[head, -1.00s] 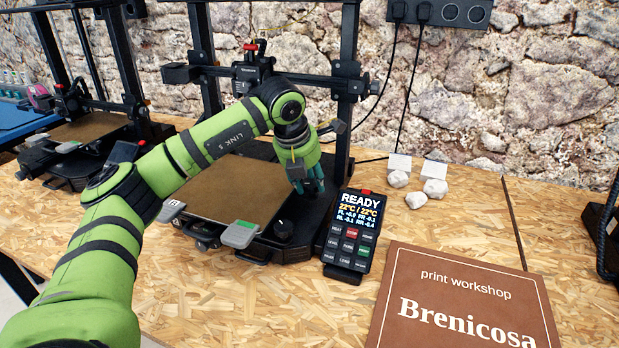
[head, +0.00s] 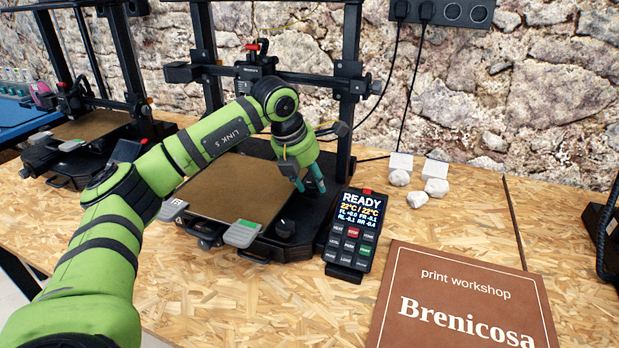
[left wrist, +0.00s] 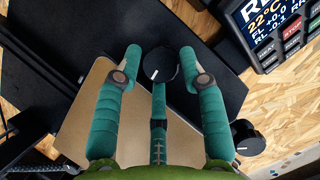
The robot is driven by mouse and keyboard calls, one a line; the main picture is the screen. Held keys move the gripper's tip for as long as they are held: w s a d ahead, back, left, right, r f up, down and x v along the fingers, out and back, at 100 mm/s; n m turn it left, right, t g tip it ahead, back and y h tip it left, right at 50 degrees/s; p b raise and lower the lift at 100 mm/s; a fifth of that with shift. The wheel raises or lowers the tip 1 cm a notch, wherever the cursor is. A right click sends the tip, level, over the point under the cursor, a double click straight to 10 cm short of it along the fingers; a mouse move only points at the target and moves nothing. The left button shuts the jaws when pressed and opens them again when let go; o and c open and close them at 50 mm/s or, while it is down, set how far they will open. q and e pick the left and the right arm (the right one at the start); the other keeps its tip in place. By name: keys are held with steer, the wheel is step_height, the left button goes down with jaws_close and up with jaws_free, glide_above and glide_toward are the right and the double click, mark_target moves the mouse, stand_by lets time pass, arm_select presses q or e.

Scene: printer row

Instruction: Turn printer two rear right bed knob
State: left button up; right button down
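Printer two (head: 265,80) stands in the middle of the head view, with a tan bed plate (head: 222,190) on a dark base. My left gripper (head: 309,188), with teal fingers, points down at the right side of the bed. In the left wrist view a round black knob (left wrist: 160,65) lies between the two outer fingertips, with the third finger below it. Small gaps show beside the knob, so the fingers look open around it, not closed. In the head view this knob is hidden. A second black knob (head: 285,228) at the front right also shows in the wrist view (left wrist: 247,138).
A control panel (head: 349,232) reading READY stands close to the right of the base. A brown sign (head: 465,290) lies at the front right. White pieces (head: 418,198) lie near the wall. Another printer (head: 95,125) stands at the left. The wood table between panel and wall is partly clear.

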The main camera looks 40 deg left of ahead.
arm_select(q)
steer(key=shift+o, duration=0.6)
steer(key=shift+w+d+r, duration=0.1)
steer(key=shift+w+d, duration=0.05)
steer(key=v, duration=0.8)
